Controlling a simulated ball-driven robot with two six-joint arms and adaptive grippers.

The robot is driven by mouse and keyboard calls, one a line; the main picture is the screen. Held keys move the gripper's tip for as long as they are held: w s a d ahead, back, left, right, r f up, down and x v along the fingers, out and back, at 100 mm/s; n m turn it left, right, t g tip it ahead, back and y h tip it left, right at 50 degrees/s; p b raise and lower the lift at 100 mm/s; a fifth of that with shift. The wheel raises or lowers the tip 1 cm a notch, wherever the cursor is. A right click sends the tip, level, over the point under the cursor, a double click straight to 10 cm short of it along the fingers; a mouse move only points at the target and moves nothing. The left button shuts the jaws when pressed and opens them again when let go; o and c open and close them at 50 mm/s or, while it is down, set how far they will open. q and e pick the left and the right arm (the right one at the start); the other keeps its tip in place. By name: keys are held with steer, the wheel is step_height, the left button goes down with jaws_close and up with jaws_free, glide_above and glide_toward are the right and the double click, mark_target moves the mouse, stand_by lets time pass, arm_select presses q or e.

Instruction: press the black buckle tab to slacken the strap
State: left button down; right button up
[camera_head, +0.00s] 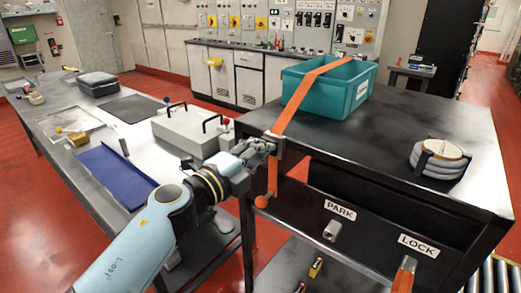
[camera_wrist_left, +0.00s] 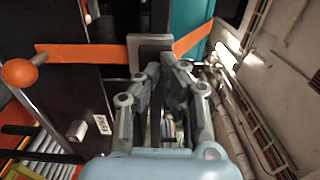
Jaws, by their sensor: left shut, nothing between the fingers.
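An orange strap (camera_head: 295,100) runs over the teal crate (camera_head: 303,95) and down the cart's edge. It also shows in the wrist view (camera_wrist_left: 85,53), passing through a grey buckle frame (camera_wrist_left: 148,40). My left gripper (camera_head: 265,146) is shut and empty at the buckle. In the wrist view its fingertips (camera_wrist_left: 168,63) are right by the lower right of the buckle, and contact cannot be judged. My right gripper is not in view.
The black cart (camera_head: 400,130) carries a ringed grey stack (camera_head: 439,160). PARK (camera_head: 339,208) and LOCK (camera_head: 418,245) labels mark its front. An orange ball knob (camera_head: 262,201) hangs below the buckle. A grey box (camera_head: 190,130) stands on the bench to the left.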

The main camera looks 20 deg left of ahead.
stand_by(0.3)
arm_select(q)
steer(key=shift+w+d+r, duration=0.15)
steer(key=shift+w, duration=0.3)
steer(key=shift+w+d+r, duration=0.1)
steer(key=shift+w+r, duration=0.05)
steer(key=shift+w, duration=0.25)
